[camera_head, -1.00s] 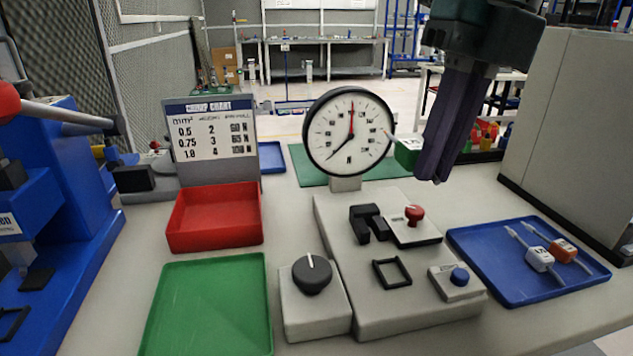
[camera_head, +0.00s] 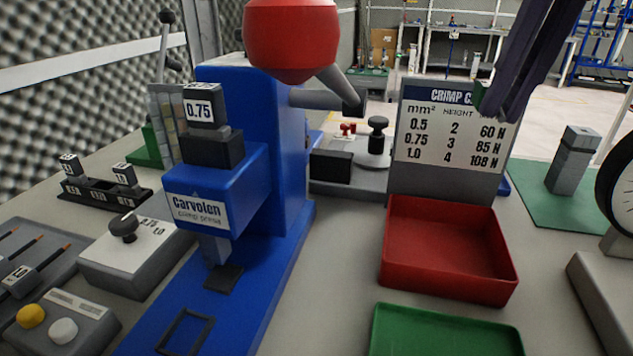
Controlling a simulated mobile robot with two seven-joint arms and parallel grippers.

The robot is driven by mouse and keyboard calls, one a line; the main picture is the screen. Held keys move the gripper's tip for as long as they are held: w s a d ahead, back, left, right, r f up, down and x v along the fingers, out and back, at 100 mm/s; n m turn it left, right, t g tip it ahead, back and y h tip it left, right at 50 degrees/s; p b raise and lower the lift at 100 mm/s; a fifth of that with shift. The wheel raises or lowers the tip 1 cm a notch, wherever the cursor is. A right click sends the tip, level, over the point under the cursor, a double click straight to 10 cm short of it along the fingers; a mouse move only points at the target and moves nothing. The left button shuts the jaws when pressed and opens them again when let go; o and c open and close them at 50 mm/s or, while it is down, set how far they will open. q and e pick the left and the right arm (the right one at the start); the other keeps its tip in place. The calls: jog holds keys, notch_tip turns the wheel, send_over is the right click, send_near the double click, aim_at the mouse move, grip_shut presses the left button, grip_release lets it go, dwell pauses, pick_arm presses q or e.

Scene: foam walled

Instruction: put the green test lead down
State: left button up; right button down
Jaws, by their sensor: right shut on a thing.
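My right gripper (camera_head: 503,108) comes in from the upper right, with its dark fingers pointing down. It is in front of the top right part of the crimp chart and shut on the green test lead (camera_head: 479,94). Only a small green piece of the lead shows at the left of the fingers; the rest is hidden. A green tray (camera_head: 445,335) lies at the bottom edge, partly cut off, and a red tray (camera_head: 450,285) is just behind it. Both look empty where they show. My left gripper is not in view.
The blue crimp press (camera_head: 275,170) with its red-knobbed lever (camera_head: 292,40) stands tall at the centre left. The crimp chart (camera_head: 447,140) stands behind the red tray. The round gauge (camera_head: 622,185) is cut off at the right. A knob box (camera_head: 135,250) sits left.

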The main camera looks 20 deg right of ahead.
notch_tip(320, 180, down, 15)
jog(key=b, duration=0.3)
jog(key=shift+a+f, duration=0.1)
jog(key=shift+f, duration=0.05)
jog(key=shift+f+b, duration=0.3)
jog(key=shift+f, duration=2.15)
jog(key=shift+w+f, duration=0.1)
jog(key=c, duration=1)
grip_release()
jog(key=shift+r, duration=0.3)
notch_tip(320, 180, up, 12)
jog(key=s+d+p, duration=0.1)
jog(key=d, duration=0.1)
jog(key=shift+f, duration=0.25)
jog(key=shift+s, duration=0.1)
